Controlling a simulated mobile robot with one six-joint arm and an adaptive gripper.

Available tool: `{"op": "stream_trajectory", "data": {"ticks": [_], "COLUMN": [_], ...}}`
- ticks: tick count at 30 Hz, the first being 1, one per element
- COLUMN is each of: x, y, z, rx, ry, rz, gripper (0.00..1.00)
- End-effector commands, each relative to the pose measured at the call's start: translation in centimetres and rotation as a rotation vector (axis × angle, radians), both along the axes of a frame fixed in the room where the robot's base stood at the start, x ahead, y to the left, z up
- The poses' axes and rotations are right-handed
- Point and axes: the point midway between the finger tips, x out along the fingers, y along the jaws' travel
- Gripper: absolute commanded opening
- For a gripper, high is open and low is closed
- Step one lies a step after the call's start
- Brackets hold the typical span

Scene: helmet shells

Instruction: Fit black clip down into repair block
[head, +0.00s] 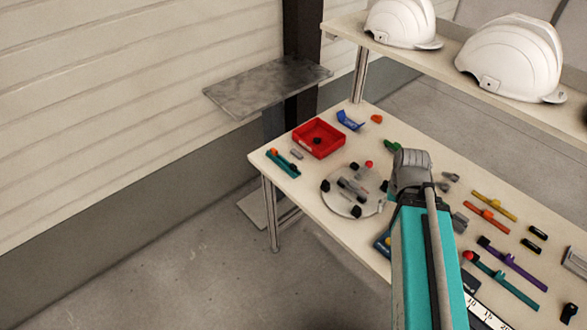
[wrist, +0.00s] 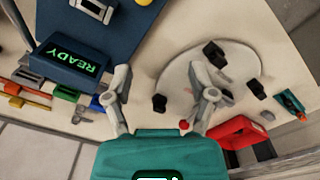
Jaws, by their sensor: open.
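My gripper (wrist: 161,82) is open in the wrist view. Which part is the repair block I cannot tell.
A red tray (head: 300,147) stands beyond the plate, and a teal part (head: 284,163) lies at the table's left corner. A blue unit reading READY (wrist: 75,65) is left of my gripper. Coloured strips (head: 495,206) lie at right; white helmets (head: 400,22) are shelved behind.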

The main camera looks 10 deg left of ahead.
Motion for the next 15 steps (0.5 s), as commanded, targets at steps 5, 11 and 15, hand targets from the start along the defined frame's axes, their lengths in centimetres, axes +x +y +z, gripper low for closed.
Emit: {"op": "stream_trajectory", "data": {"ticks": [5, 11, 15], "x": [0.1, 2.1, 5.1], "y": [0.1, 1.5, 4.1], "z": [0.0, 0.4, 1.0], "rx": [0.0, 0.0, 0.0], "ry": [0.0, 0.0, 0.0], "rz": [0.003, 0.057, 0.152], "gripper": [0.63, 0.63, 0.63]}}
